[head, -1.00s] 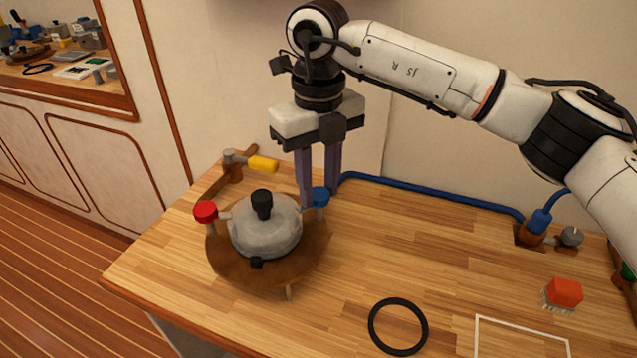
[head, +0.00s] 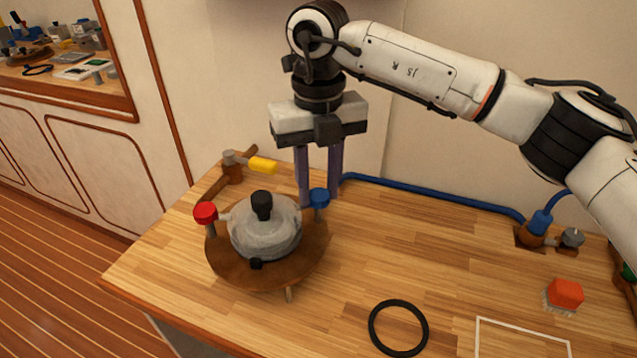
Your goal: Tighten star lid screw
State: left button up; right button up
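A grey round lid (head: 266,230) with a black centre knob (head: 262,204) sits on a brown round base (head: 240,278) on the wooden bench. Around it are a red star knob (head: 206,212) at the left, a blue star knob (head: 319,197) at the right, and a small black knob (head: 256,263) at the front. My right gripper (head: 320,202) points down at the blue knob, its two fingers apart. The fingertips are behind or beside the blue knob; whether they touch it I cannot tell. My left gripper is not in view.
A valve with a yellow handle (head: 262,165) stands behind the lid. A blue hose (head: 430,191) runs along the back to a fitting. A black ring (head: 398,328), a red brush (head: 565,294) and a white outlined square (head: 522,325) are at the right. The bench's middle is clear.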

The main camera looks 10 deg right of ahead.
aim_at(319, 194)
jog(key=o, duration=0.4)
jog(key=shift+r, duration=0.1)
notch_tip(319, 194, up, 10)
dwell(0.4)
